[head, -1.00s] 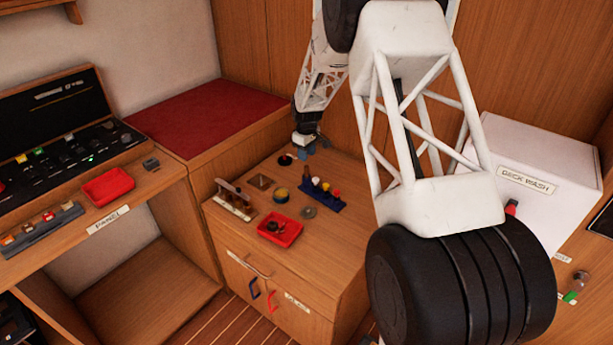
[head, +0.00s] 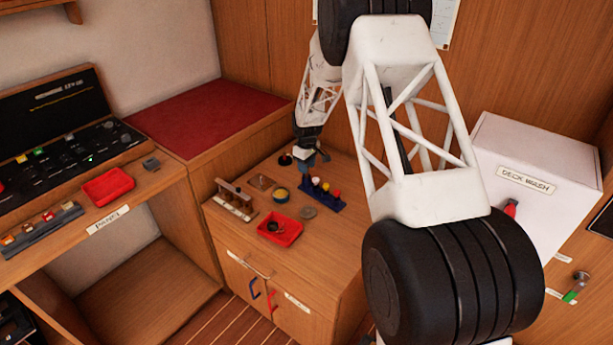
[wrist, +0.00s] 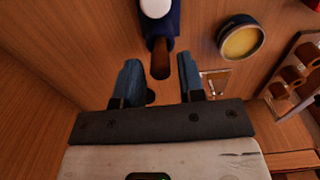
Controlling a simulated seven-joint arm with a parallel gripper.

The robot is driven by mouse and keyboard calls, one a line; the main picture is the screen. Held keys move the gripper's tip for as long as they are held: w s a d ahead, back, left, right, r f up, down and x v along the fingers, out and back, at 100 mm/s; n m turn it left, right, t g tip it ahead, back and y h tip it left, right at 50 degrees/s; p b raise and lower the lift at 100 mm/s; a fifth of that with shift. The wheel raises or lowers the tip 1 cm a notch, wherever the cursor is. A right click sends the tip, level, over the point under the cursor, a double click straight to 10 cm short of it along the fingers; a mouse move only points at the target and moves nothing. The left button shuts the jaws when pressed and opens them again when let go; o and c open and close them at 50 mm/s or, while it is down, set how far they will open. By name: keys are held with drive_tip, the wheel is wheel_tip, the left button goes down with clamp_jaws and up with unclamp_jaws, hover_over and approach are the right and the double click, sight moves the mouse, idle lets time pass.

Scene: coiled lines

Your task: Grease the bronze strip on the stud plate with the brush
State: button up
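My gripper (head: 312,160) is over the cabinet top, at the back end of the dark blue rack (head: 330,201). In the wrist view its two blue fingers (wrist: 160,75) are apart. A brown handle-like end (wrist: 160,62) sticks out of the rack (wrist: 163,20) and appears between the fingertips, with no visible contact; I cannot tell if it is the brush. A round tin with yellow content (head: 281,194) stands left of the rack, also in the wrist view (wrist: 240,41). A small square plate (head: 262,182) lies behind the tin; I cannot make out studs or a bronze strip.
A red tray (head: 281,232) with dark rings is at the cabinet's front. A holder with brown pegs (head: 235,200) stands at the left edge. A grey disc (head: 308,212) lies near the rack. A white box (head: 528,178) stands to the right.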

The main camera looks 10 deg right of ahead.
clamp_jaws()
drive_tip(key=shift+r, duration=0.1)
drive_tip(key=shift+r, duration=3.15)
